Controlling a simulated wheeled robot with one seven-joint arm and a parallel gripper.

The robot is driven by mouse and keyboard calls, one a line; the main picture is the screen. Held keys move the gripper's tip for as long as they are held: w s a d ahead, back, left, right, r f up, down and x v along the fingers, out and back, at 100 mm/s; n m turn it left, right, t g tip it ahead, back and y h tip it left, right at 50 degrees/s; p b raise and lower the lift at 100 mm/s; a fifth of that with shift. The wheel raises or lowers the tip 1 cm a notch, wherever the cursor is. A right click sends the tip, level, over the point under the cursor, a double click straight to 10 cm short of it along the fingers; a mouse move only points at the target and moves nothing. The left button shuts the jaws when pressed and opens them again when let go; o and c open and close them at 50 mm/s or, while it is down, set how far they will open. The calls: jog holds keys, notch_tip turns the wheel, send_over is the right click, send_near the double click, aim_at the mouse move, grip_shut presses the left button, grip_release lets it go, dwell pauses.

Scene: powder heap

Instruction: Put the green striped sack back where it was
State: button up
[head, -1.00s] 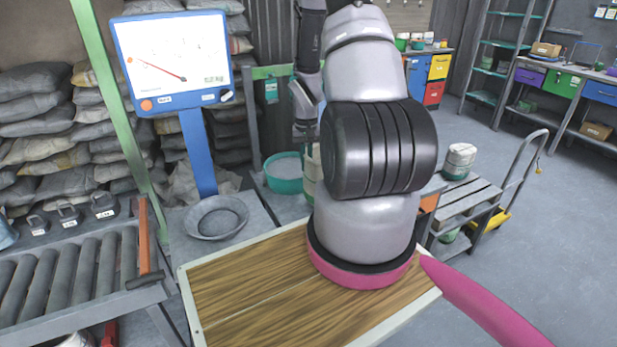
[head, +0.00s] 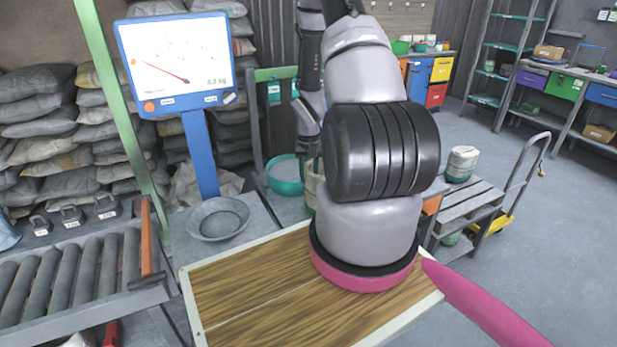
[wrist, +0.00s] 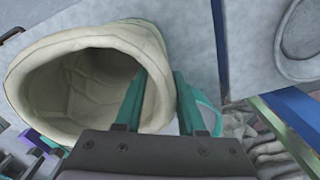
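The sack (wrist: 95,45) is cream cloth with a wide open mouth and a thick rolled rim, seen close up in the wrist view. Its inside looks empty as far as it shows. My gripper (wrist: 160,88) has one dark green finger inside the mouth and the other outside, with the sack's wall pinched between them. In the head view a strip of the sack (head: 311,188) shows below my gripper, right of the teal tub (head: 287,181). My arm hides most of it, and I cannot tell whether its base touches anything.
A metal bowl (head: 218,216) sits by the blue scale post, whose screen (head: 177,65) reads about 0.2 kg. A wooden-topped table (head: 245,290) is in front. A roller conveyor (head: 75,275) is at left. A pallet cart (head: 470,205) stands right; open floor lies beyond it.

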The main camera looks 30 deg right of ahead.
notch_tip(320, 180, up, 13)
jog(key=shift+a+f, duration=0.1)
jog(key=shift+f, duration=0.05)
jog(key=s+a+r+t, duration=0.15)
jog(key=a+r, duration=0.25)
jog(key=r, duration=0.6)
jog(key=s+a+r+t, duration=0.1)
jog(key=a+r+t, duration=0.15)
jog(key=r, duration=0.75)
jog(key=s+a+r+n+t+y, duration=0.1)
jog(key=s+a+r+t+y, duration=0.1)
jog(key=s+a+r, duration=0.8)
jog(key=s+r+t, duration=0.1)
jog(key=s+r, duration=0.2)
jog(key=s, duration=0.1)
jog(key=shift+a+r, duration=0.3)
jog(key=shift+r, duration=0.1)
jog(key=shift+s, duration=0.1)
